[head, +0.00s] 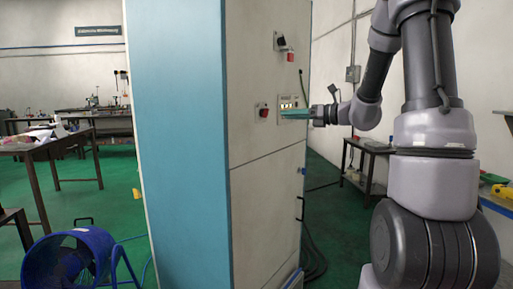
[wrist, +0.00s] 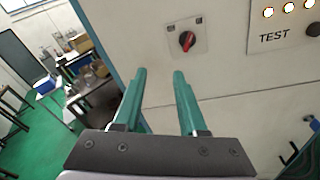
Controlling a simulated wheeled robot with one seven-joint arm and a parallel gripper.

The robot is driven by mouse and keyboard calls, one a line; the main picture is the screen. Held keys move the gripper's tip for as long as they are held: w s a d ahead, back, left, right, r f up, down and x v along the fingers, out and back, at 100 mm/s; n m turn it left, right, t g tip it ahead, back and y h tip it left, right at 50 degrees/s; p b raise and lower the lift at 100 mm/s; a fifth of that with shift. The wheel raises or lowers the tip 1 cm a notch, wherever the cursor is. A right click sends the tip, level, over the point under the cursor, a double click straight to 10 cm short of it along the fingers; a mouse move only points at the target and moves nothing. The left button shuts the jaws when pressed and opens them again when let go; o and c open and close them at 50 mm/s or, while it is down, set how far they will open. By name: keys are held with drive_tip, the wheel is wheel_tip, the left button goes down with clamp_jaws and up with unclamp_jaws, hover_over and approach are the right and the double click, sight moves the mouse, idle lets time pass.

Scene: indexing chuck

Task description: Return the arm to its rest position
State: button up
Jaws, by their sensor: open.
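My gripper (head: 296,114) is in front of the cabinet's beige panel in the head view, with my arm reaching in from the right. In the wrist view, my gripper (wrist: 158,74) has its two green fingers apart, with nothing between them. The fingers point toward the beige panel (wrist: 218,78), below a red rotary switch (wrist: 187,40) on a pale plate. The switch also shows in the head view (head: 264,112), left of the fingertips. Whether the fingertips touch the panel cannot be told.
The tall blue and beige cabinet (head: 180,150) fills the middle. A TEST panel (wrist: 285,30) with lit lamps is at the upper right. A blue fan (head: 70,262) stands at lower left. A low table (head: 368,149) is behind my arm. Green floor lies between.

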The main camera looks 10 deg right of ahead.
drive_tip(key=s+a+r+n+g+h, duration=0.1)
drive_tip(key=s+a+n+g+h, duration=0.2)
drive_tip(key=s+n, duration=0.5)
drive_tip(key=s+a+n+g, duration=0.3)
drive_tip(key=s+a+n, duration=0.15)
drive_tip(key=s, duration=0.45)
drive_tip(key=s+d+n+t+h, duration=0.2)
drive_tip(key=s+d+n+h, duration=0.6)
drive_tip(key=s+n, duration=0.4)
drive_tip(key=shift+d+r+n, duration=0.15)
drive_tip(key=shift+r+n, duration=0.3)
drive_tip(key=shift+n, duration=0.3)
